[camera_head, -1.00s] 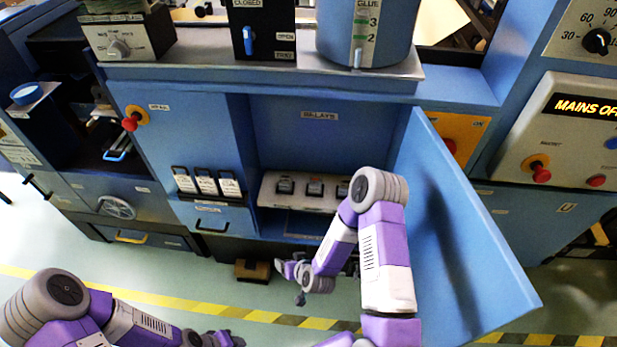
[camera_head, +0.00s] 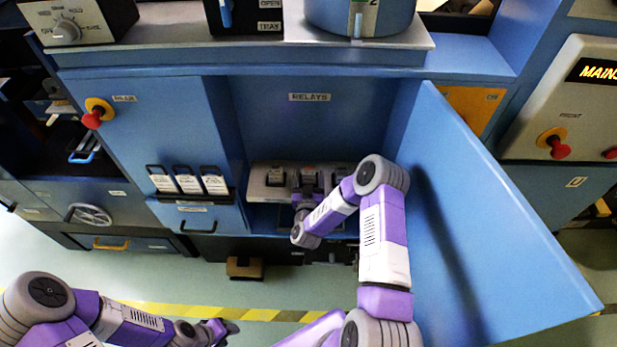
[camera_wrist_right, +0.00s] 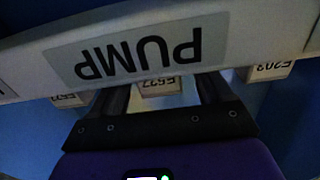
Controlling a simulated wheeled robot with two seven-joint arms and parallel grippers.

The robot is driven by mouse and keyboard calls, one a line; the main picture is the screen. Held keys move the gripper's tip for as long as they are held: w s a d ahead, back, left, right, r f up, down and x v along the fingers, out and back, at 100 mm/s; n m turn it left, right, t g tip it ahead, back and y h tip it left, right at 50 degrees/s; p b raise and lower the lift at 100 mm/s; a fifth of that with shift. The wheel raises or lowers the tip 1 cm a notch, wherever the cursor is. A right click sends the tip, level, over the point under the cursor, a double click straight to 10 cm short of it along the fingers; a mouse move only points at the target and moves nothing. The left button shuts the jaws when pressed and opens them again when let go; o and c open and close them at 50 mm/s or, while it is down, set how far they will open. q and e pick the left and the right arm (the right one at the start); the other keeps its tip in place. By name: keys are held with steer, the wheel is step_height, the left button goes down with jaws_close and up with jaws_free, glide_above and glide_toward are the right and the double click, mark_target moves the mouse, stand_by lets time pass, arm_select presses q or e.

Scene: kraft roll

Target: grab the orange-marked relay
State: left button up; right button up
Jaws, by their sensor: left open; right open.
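Three relays sit in a row on a pale panel (camera_head: 257,190) inside the open cabinet. The middle relay (camera_head: 308,170) has a small reddish-orange patch on top; the left (camera_head: 275,176) and right (camera_head: 341,170) ones look dark and pale. My right gripper (camera_head: 308,186) is at the middle relay, partly covering it. In the right wrist view, the right gripper (camera_wrist_right: 163,90) is open, its fingers on either side of the middle relay's label end (camera_wrist_right: 160,86). No grip on it shows. The orange mark is not visible there. My left gripper (camera_head: 226,328) is open, low over the floor.
The blue cabinet door (camera_head: 480,210) stands open close to my right arm. An upside-down PUMP label (camera_wrist_right: 140,52) crosses the wrist view. Three white-labelled units (camera_head: 187,181) stand left of the opening. The floor in front is mostly clear.

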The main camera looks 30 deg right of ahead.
mark_target(309, 169)
steer(key=x, duration=0.3)
steer(key=shift+w+d+r+b, duration=0.1)
steer(key=shift+w+d+b, duration=0.15)
steer(key=shift+b, duration=0.15)
